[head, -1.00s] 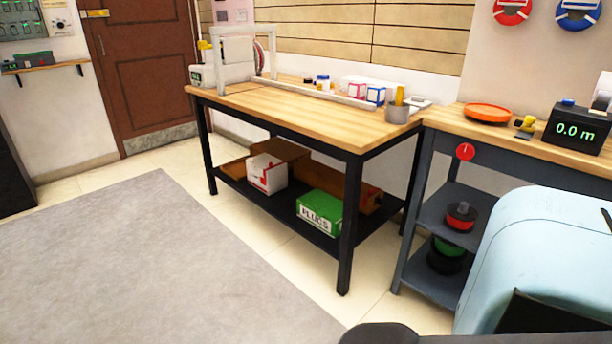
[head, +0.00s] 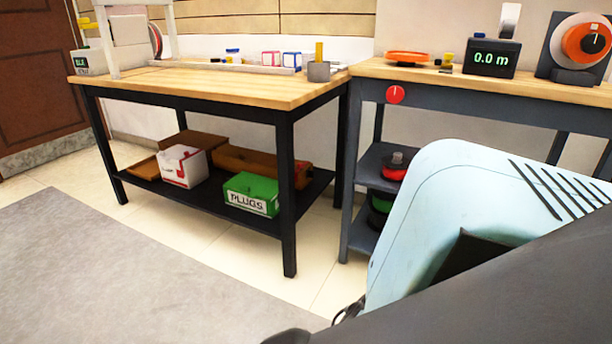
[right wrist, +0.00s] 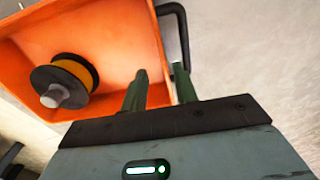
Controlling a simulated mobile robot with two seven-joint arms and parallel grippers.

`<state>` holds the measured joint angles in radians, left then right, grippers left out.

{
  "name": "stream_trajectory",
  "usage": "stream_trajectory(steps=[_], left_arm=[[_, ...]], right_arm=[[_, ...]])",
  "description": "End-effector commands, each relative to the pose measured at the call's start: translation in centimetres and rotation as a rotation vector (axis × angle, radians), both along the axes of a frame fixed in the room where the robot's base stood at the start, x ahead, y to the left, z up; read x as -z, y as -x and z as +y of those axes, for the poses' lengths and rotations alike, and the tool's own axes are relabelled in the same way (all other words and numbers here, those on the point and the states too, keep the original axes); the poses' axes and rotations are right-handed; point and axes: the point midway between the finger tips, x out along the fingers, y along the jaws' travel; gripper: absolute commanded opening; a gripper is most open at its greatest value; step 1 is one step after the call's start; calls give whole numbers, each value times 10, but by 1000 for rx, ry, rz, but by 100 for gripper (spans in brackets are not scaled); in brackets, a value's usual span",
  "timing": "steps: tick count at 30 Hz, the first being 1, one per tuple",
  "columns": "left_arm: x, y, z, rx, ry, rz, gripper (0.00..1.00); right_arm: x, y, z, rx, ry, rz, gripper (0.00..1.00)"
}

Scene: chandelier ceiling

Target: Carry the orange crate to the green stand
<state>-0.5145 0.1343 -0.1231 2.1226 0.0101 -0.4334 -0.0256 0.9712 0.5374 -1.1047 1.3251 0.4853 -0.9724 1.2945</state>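The orange crate (right wrist: 100,45) shows in the right wrist view, with its inside facing the camera. A black spool with yellow-orange winding (right wrist: 65,85) lies in it. My right gripper (right wrist: 160,85) has one finger inside the crate and the other outside, with the crate's side wall between them; it looks shut on that wall. A black handle (right wrist: 180,35) curves out beside the outer finger. The crate does not show in the head view. I see no green stand in either view. My left gripper is out of view.
A wood-topped workbench (head: 215,88) stands ahead, with boxes on its lower shelf, including a green PLUGS box (head: 251,194). A grey bench (head: 455,77) adjoins it on the right. A grey mat (head: 130,270) and open floor lie at the front left.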

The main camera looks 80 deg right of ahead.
Motion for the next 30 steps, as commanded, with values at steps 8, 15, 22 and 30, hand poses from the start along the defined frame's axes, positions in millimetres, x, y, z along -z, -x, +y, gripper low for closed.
stream_trajectory(steps=[8,15,22,30], left_arm=[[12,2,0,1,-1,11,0],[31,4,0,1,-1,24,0],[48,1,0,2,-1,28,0],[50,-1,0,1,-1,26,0]], right_arm=[[17,0,1,-2,-1,0,29],[39,2,3,-4,0,1,29],[64,3,5,-2,-1,0,29],[68,4,5,-1,-1,0,29]])
